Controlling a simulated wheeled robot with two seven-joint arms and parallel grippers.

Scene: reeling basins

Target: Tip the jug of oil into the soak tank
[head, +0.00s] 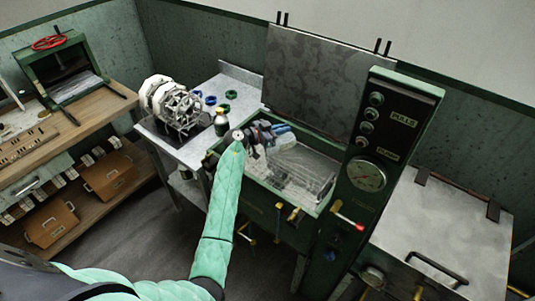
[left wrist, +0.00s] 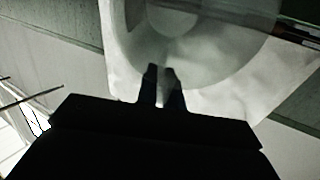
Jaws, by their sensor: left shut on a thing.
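The soak tank, a green open basin (head: 262,192), stands in the middle of the head view with a wire basket (head: 312,172) inside. My left gripper (head: 262,136) is over its back left part. In the left wrist view the fingers (left wrist: 163,88) are close together on a pale, translucent rounded thing (left wrist: 215,62), which seems to be the jug. In the head view the jug is hard to make out among dark and blue parts beside the gripper. Its tilt and any oil in it cannot be told. My right gripper is not in view.
A raised grey lid (head: 315,85) stands behind the tank. A gauge panel (head: 367,177) stands close on the right.

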